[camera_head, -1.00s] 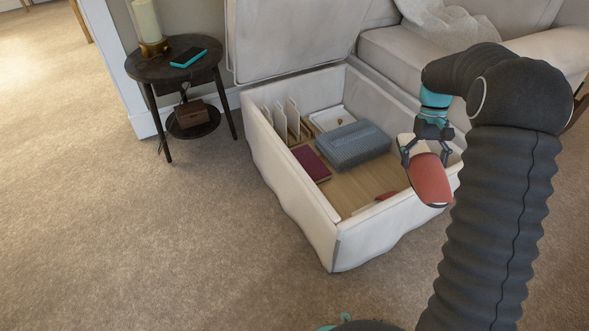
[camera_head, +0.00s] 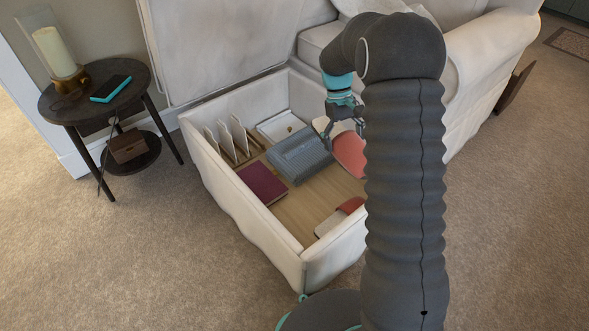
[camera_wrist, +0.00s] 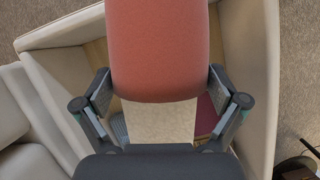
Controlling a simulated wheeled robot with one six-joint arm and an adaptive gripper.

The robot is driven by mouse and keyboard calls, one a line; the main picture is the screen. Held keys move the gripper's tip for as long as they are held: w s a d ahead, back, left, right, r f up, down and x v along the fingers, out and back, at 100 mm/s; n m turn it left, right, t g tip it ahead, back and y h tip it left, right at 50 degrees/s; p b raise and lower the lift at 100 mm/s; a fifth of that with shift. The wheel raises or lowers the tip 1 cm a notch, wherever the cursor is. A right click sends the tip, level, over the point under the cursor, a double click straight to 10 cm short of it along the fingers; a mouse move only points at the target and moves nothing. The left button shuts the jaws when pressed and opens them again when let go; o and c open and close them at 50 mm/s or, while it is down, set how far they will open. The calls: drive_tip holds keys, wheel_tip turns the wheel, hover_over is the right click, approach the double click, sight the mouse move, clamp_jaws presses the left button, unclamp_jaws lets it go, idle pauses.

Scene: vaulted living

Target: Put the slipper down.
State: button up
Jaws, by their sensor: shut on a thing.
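My gripper (camera_head: 343,120) is shut on a red slipper (camera_head: 349,152), above the right part of the open storage box (camera_head: 232,192). In the wrist view the slipper (camera_wrist: 158,50) fills the top middle, its red upper away from me and its pale insole between the fingers. My arm hides part of the slipper in the head view. A second red and pale slipper (camera_head: 335,218) lies on the wooden floor of the box at its near right corner, partly behind my arm.
The box also holds a grey-blue folded cloth or box (camera_head: 299,158), a dark red book (camera_head: 262,183), upright white dividers (camera_head: 226,141) and a white tray (camera_head: 281,125). Bare wooden floor (camera_head: 297,212) shows between the book and second slipper. A round side table (camera_head: 92,100) stands left.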

drive_tip(key=s+d+f+n+t+h+p, duration=0.2)
drive_tip(key=d+f+n+p, duration=0.1)
drive_tip(key=d+n, duration=0.35)
wheel_tip(320, 180, down, 19)
drive_tip(key=w+a+n+t+b, duration=0.3)
drive_tip(key=n+t+b, duration=0.2)
drive_tip(key=n+b, duration=0.75)
drive_tip(key=shift+n, duration=0.9)
drive_tip(key=shift+w+a+f+b, duration=0.1)
drive_tip(key=shift+w+a+f, duration=0.9)
drive_tip(key=shift+w+f, duration=0.75)
drive_tip(key=shift+w+a+f+b, duration=0.1)
drive_tip(key=shift+w+a+f, duration=1.1)
drive_tip(key=shift+f, duration=0.8)
drive_tip(key=shift+w+a+f+b, duration=0.1)
drive_tip(key=shift+w+a+f, duration=0.7)
drive_tip(key=shift+w+f, duration=1)
drive_tip(key=shift+s+f, duration=0.15)
drive_tip(key=shift+f, duration=0.55)
drive_tip(key=o, duration=0.9)
drive_tip(key=shift+o, duration=0.2)
